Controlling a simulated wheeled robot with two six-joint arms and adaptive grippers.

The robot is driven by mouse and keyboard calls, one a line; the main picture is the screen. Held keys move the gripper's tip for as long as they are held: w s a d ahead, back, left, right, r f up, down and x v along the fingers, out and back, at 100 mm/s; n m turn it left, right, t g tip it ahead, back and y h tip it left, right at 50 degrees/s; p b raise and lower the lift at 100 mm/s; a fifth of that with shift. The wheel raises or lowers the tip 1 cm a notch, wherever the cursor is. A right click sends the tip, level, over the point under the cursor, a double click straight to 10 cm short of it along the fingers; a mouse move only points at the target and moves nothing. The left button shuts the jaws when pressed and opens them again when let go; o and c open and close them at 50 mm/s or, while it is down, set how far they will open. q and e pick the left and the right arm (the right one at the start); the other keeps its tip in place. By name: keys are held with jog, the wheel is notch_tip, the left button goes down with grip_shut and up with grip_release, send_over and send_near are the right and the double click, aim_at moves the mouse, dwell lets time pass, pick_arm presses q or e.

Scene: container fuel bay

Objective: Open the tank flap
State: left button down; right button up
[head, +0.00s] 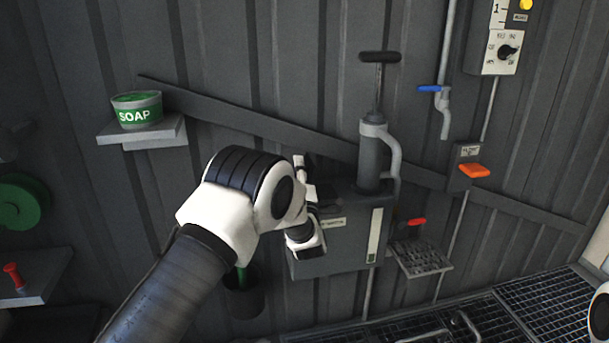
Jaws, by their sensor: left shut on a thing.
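A grey tank (345,240) with a label and a pale level strip on its front hangs on the dark ribbed wall. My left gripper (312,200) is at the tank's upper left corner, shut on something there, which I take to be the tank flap. The gripper covers most of that part, so how far the flap stands open cannot be told. A dark piece (335,172) shows just behind the fingers at the top of the tank. My right gripper is not in view.
A hand pump (370,150) stands upright on the tank's right side. A soap tub (137,110) sits on a shelf at left. A blue-handled valve (436,92), an orange lever (473,170) and a drip tray (422,260) are to the right. Floor grating (545,300) lies below.

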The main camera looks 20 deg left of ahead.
pick_arm(q)
jog(key=shift+s+a+f+n+g+y+b, duration=0.1)
jog(key=shift+s+a+n+g+y+b, duration=0.15)
jog(key=shift+n, duration=0.4)
jog(key=shift+a+n+y+b, duration=0.15)
jog(key=shift+n+y+b, duration=0.15)
jog(key=shift+n, duration=0.3)
jog(key=shift+s+a+f+n+g+y+b, duration=0.1)
jog(key=shift+s+a+n+g+y+b, duration=0.2)
jog(key=shift+n, duration=0.35)
jog(key=shift+w, duration=0.1)
jog(key=c, duration=0.9)
grip_release()
jog(key=shift+o, duration=0.2)
jog(key=shift+d+f, duration=0.1)
jog(key=shift+s+d+f, duration=0.15)
jog(key=shift+s+d, duration=0.05)
jog(key=shift+s, duration=0.1)
jog(key=v, duration=1.1)
